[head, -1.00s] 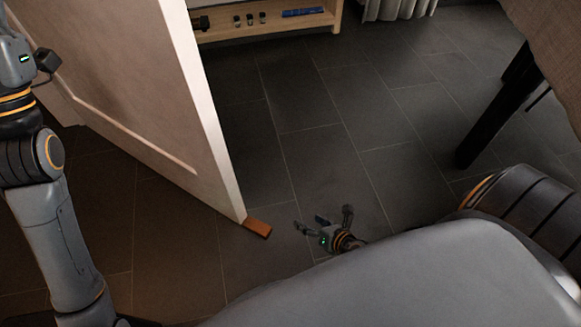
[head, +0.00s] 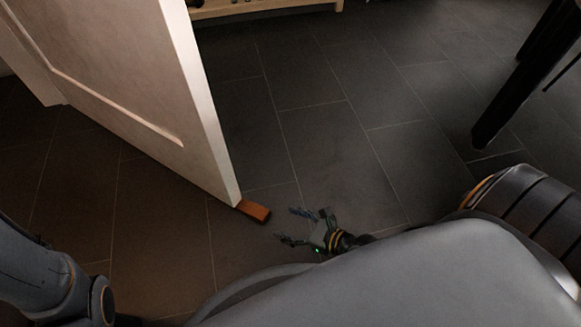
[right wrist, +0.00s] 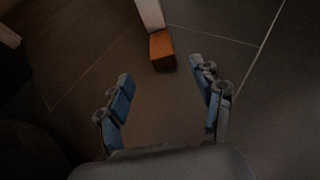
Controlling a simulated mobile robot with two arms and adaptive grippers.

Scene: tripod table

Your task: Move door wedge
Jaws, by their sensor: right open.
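The orange-brown door wedge (head: 254,211) lies on the floor at the bottom corner of the white door (head: 150,95), its far end against or under the door edge. In the right wrist view the wedge (right wrist: 161,49) is ahead of the fingers, with the door's edge (right wrist: 150,14) behind it. My right gripper (head: 287,225) is open and empty, low near the floor, to the right of the wedge and apart from it. In the right wrist view its two blue-padded fingers (right wrist: 163,82) are spread wide. My left arm shows at the lower left; its gripper is out of view.
A dark table leg (head: 515,85) stands at the right. A wooden shelf (head: 245,8) is at the top. The dark tiled floor (head: 335,130) between the door and the table leg is clear.

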